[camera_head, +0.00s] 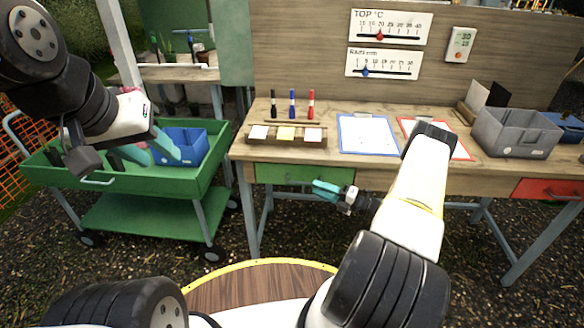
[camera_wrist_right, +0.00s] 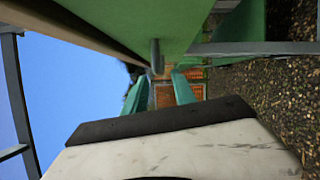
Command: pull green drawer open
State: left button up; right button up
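The green drawer (camera_head: 284,173) sits under the left part of the wooden table, its front in line with the table edge; it looks shut. In the right wrist view its green face (camera_wrist_right: 135,20) fills the top, with a grey handle (camera_wrist_right: 155,55) standing out. My right gripper (camera_head: 322,190) is at the right part of the drawer front. In the right wrist view its teal fingers (camera_wrist_right: 158,78) are apart, with the handle just beyond and between the tips; I cannot tell if they touch. My left gripper (camera_head: 165,157) is open and empty over the green cart.
The green cart (camera_head: 150,212) with a blue bin (camera_head: 188,146) stands left of the table. The wooden table (camera_head: 330,165) carries pens, clipboards and a grey crate (camera_head: 517,134). A red drawer (camera_head: 540,188) is at the right. Open gravel lies below the green drawer.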

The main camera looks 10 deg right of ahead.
aim_at(304, 183)
jog(key=x, duration=0.6)
jog(key=shift+w+a, duration=0.15)
jog(key=shift+a, duration=0.1)
grip_shut()
dwell(1.2)
